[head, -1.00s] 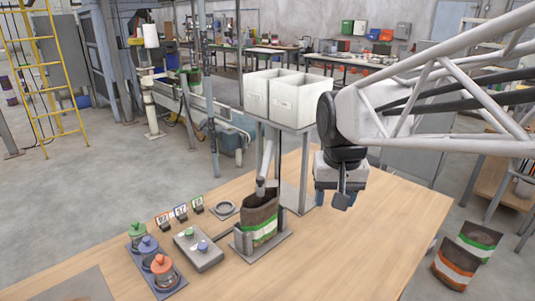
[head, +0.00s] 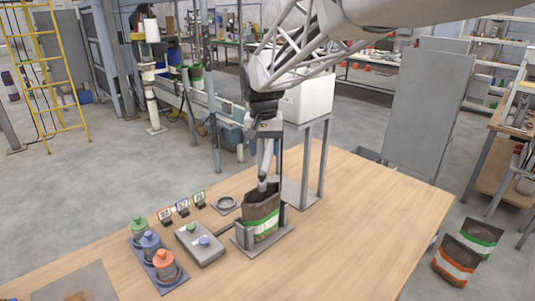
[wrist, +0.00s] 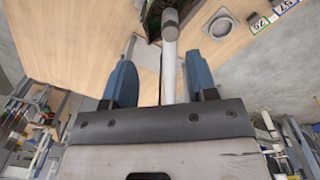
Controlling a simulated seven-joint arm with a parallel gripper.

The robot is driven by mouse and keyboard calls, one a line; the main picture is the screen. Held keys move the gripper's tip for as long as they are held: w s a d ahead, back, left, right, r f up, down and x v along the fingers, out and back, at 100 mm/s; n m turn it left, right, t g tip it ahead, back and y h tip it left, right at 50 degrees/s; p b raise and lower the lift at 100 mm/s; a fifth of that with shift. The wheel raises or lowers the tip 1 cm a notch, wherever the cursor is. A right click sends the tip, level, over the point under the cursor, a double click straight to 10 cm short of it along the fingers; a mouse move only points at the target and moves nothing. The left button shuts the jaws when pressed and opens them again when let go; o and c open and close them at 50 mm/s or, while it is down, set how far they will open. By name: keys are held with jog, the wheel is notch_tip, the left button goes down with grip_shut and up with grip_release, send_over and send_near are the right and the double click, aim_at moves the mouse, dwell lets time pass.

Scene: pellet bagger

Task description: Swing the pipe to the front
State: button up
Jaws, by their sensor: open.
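The pipe (head: 264,168) is a pale slanting tube with a grey end. Its lower end hangs at the open mouth of the brown bag (head: 262,213), which has white and green bands. My gripper (head: 266,140) is at the upper part of the pipe. In the wrist view, the pipe (wrist: 168,72) runs between the two blue fingers of my gripper (wrist: 162,62). The fingers are open, with a visible gap on each side of the pipe. The pipe's top is hidden behind my arm in the head view.
The bag stands in a grey holder (head: 275,242). The table's right side is clear.

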aim_at(262, 173)
jog(key=shift+w+a+f, duration=0.2)
jog(key=shift+w+a, duration=0.4)
jog(key=shift+a, duration=0.05)
jog(key=shift+f, duration=0.15)
jog(key=shift+d+f, duration=0.15)
jog(key=shift+f, duration=3.6)
grip_shut()
